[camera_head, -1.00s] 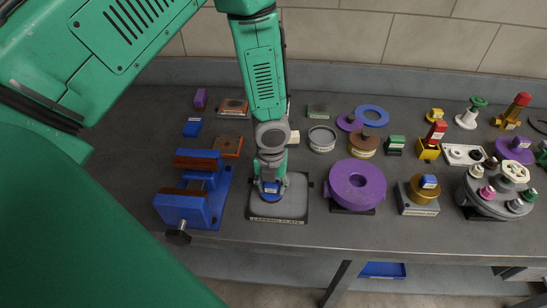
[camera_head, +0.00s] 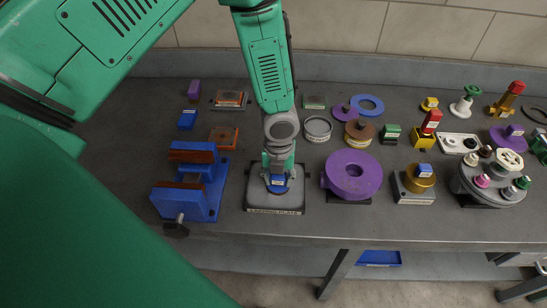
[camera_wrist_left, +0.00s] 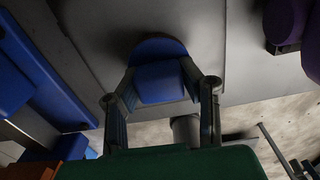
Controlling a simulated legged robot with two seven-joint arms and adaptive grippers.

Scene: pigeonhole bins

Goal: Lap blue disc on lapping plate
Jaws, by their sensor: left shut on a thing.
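The lapping plate (camera_head: 262,201) is a grey square slab with a dark labelled front edge, on the bench in the middle of the head view. My left gripper (camera_head: 277,183) is over the plate, pointing down, shut on the blue disc (camera_head: 277,180). In the left wrist view the blue disc (camera_wrist_left: 158,75) has a raised block on top, and the two fingers of the left gripper (camera_wrist_left: 163,100) grip this block from both sides. The disc is at the plate's surface; whether it touches cannot be told. My right gripper is not in view.
A blue vise (camera_head: 188,195) stands close on the left of the plate. A purple wheel (camera_head: 353,174) stands close on the right. Behind are a grey round dish (camera_head: 317,128) and a brown block (camera_head: 223,137). Several other parts fill the bench's right side.

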